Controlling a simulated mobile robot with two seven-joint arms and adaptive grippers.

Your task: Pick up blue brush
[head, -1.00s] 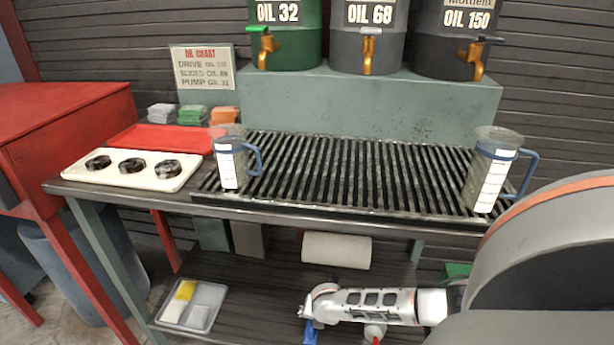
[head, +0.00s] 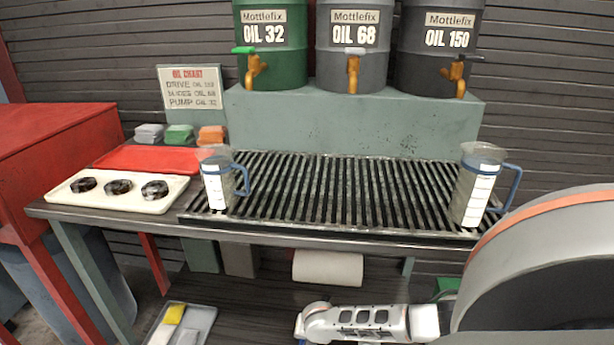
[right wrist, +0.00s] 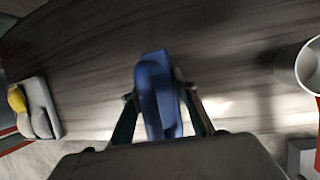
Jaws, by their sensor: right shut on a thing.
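The blue brush (right wrist: 155,90) is between the fingers of my right gripper (right wrist: 160,105) in the right wrist view. The gripper is shut on it, and the brush points out past the fingertips, above the dark shelf surface. How far it is above the shelf I cannot tell. My left gripper is not in view.
On the lower shelf are a grey tray (head: 203,319) with a yellow item and a white paper roll (head: 328,267). The grated bench top above (head: 340,190) holds two clear jugs with blue handles (head: 217,185) (head: 475,190). A red cabinet (head: 55,135) stands at left.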

